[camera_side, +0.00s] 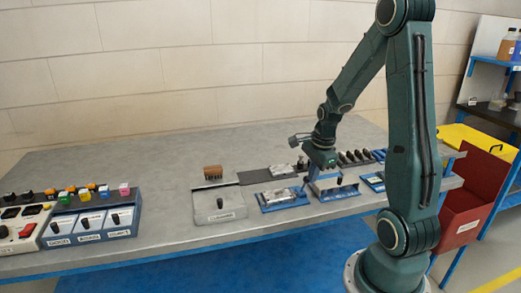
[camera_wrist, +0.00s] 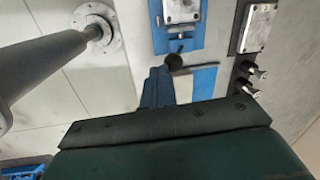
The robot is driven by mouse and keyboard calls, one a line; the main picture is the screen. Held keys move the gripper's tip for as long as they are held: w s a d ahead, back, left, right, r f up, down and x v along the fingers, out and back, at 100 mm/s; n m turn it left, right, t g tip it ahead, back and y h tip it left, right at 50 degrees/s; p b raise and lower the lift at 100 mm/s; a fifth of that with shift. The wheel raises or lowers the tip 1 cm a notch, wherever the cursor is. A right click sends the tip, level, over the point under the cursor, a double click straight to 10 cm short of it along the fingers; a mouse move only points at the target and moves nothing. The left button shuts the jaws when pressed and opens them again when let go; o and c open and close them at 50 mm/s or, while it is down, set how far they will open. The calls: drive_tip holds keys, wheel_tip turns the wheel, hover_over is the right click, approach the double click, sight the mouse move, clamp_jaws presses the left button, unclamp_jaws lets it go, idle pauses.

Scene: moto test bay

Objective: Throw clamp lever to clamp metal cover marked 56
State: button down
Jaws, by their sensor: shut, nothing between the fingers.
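In the wrist view a metal cover (camera_wrist: 182,10) sits on a blue fixture (camera_wrist: 193,40) at the top. A clamp lever with a black ball knob (camera_wrist: 174,62) stands at its near edge. My gripper (camera_wrist: 160,74) shows blue fingers, shut and empty, just left of and below the knob; whether they touch cannot be told. In the side view my gripper (camera_side: 312,174) points down over the blue fixtures near the bench's front edge. A metal cover (camera_side: 281,195) on a blue base lies to its left. The number 56 is not readable on any cover.
Another metal plate (camera_wrist: 258,28) lies on a dark base at the right of the wrist view, near two black-knobbed parts (camera_wrist: 246,86). A grey box with a black knob (camera_side: 219,203) and switch panels (camera_side: 90,222) stand left along the bench. A red bin (camera_side: 470,200) is at right.

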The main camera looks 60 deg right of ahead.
drive_tip(key=w+d+r+g+y, duration=0.1)
drive_tip(key=w+d+g+y, duration=0.3)
drive_tip(key=w+d, duration=0.1)
drive_tip(key=shift+w+d, duration=0.4)
drive_tip(key=shift+w, duration=0.05)
idle(0.5)
drive_tip(key=shift+r, duration=0.25)
drive_tip(key=shift+r, duration=0.6)
drive_tip(key=shift+f, duration=0.1)
